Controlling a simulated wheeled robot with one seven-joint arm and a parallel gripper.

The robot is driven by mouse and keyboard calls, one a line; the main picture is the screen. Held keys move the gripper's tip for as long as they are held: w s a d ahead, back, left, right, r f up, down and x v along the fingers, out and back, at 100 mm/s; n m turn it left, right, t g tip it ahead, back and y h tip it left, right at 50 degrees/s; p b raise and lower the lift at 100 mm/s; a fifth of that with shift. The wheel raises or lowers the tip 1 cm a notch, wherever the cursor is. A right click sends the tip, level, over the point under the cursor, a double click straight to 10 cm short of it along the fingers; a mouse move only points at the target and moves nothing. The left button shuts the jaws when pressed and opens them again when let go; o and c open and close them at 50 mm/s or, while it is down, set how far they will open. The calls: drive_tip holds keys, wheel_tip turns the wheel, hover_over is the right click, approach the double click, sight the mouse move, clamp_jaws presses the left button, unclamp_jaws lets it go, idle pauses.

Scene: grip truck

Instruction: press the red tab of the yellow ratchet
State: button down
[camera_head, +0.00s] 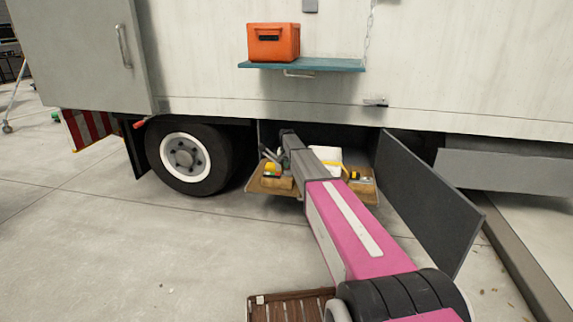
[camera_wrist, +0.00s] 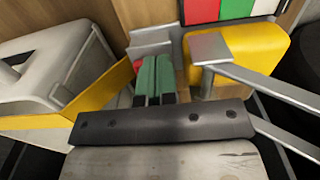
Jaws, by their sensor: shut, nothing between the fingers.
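In the wrist view my gripper (camera_wrist: 152,80) is shut, its green-padded fingers together and empty. The fingertips are at a grey metal bracket (camera_wrist: 150,38), apparently part of the ratchet. A small red patch (camera_wrist: 138,65), likely the red tab, shows just left of the fingertips, mostly hidden behind them. I cannot tell whether they touch it. A yellow part (camera_wrist: 105,88) runs left of the fingers. A yellow body (camera_wrist: 262,55) with a red, green and white panel lies to the right. In the head view my arm hides most of the gripper.
The head view shows an open truck compartment with a wooden tray (camera_head: 367,190), a white container (camera_head: 327,156) and a dark open door (camera_head: 430,195) at right. An orange box (camera_head: 273,43) stands on a teal shelf (camera_head: 340,65) above. In the wrist view a grey-white case (camera_wrist: 50,65) is close at left.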

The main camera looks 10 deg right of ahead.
drive_tip(key=shift+f, duration=0.1)
wheel_tip(320, 180, up, 14)
idle(0.7)
idle(0.5)
drive_tip(key=s+f+n, duration=0.1)
drive_tip(key=s+f, duration=0.3)
drive_tip(key=s, duration=1.4)
drive_tip(key=s+d+f+n, duration=0.1)
drive_tip(key=s+f, duration=0.4)
drive_tip(key=s, duration=1.4)
drive_tip(key=s+f+n, duration=0.1)
drive_tip(key=s+f, duration=0.3)
drive_tip(key=s, duration=1.4)
drive_tip(key=shift+s+d+f+n, duration=0.2)
drive_tip(key=shift+s+n, duration=0.1)
drive_tip(key=shift+s, duration=0.05)
